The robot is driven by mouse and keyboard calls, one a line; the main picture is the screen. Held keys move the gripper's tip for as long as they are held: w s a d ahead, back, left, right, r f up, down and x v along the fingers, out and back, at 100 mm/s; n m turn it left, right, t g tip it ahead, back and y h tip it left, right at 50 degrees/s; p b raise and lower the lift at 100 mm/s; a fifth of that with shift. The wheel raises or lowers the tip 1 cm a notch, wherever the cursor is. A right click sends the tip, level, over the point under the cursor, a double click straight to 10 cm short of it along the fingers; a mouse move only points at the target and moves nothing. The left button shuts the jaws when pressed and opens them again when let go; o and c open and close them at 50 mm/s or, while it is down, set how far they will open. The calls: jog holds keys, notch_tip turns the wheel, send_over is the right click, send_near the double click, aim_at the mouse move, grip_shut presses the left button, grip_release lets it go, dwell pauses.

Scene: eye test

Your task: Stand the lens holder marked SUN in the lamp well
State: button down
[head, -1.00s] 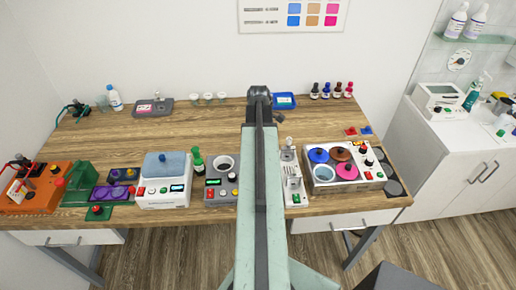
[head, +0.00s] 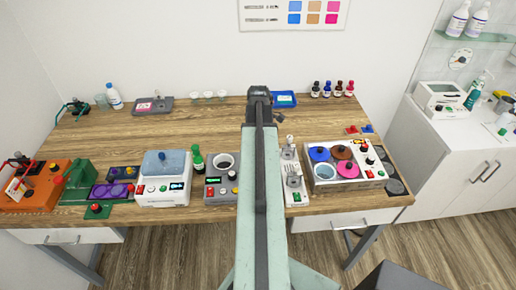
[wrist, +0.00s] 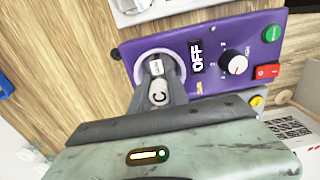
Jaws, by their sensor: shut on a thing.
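In the wrist view my gripper (wrist: 160,88) is shut on a small pale holder (wrist: 158,95) with a dark letter like a C on it. Its fingers reach down to a round well with a pale rim (wrist: 140,68) on a purple unit (wrist: 222,82). A small white label (wrist: 156,67) shows inside the rim; its print is too small to read. I cannot tell whether the holder touches the well's floor. In the head view my arm hides the gripper and the held holder.
The purple unit has an OFF display (wrist: 196,57), a knob (wrist: 234,64), a green button (wrist: 273,33) and a red switch (wrist: 267,71). A tray with blue and pink discs (head: 347,169) stands right of my arm. A white scale-like unit (head: 163,190) stands left.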

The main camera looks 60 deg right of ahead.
jog(key=shift+f+b, duration=0.35)
jog(key=c, duration=0.9)
grip_release()
jog(key=shift+r, duration=0.1)
notch_tip(320, 180, up, 6)
jog(key=p, duration=0.6)
